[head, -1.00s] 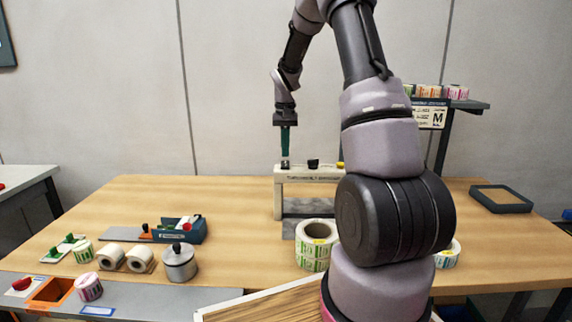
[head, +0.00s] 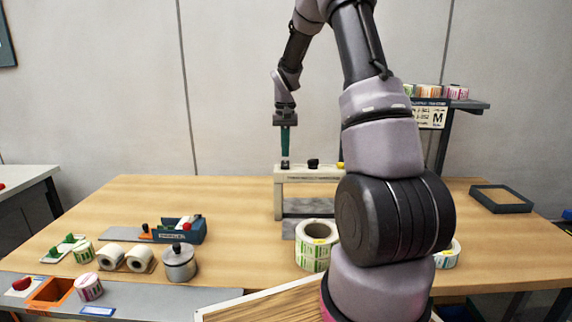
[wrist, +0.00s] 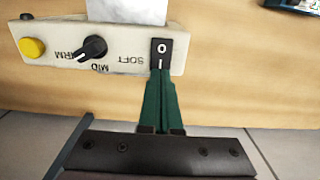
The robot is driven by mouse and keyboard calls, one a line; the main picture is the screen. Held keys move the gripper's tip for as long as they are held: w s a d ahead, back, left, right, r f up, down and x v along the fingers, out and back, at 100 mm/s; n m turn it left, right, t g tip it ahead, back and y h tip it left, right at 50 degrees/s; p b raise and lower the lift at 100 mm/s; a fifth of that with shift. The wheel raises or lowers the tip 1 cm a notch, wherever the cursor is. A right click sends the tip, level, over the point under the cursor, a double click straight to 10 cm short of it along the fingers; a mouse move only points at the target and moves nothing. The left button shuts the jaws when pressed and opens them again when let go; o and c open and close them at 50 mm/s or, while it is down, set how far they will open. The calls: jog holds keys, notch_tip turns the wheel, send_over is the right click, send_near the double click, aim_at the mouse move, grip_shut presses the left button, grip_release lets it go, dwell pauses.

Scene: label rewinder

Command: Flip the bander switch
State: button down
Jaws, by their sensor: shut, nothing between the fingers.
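The bander (head: 308,178) is a cream arch-shaped machine standing on the table, partly hidden behind my arm in the head view. Its top panel (wrist: 125,62) shows in the wrist view. The bander switch (wrist: 161,53) is a black rocker marked O and I at the right end of that panel. My gripper (wrist: 161,76) has green fingers and is shut with nothing in it. Its tips are at the lower, I-marked end of the switch; whether they touch it I cannot tell. In the head view my gripper (head: 285,158) points down over the left end of the bander.
A black dial (wrist: 94,48) and a yellow button (wrist: 33,47) are left of the switch. A large label roll (head: 316,246) stands in front of the bander. A metal pot (head: 179,264) and small rolls (head: 110,256) are at left. An empty tray (head: 500,199) lies at right.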

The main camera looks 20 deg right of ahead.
jog(key=shift+f, duration=1)
dwell(0.8)
jog(key=shift+r, duration=3.5)
jog(key=shift+r, duration=0.1)
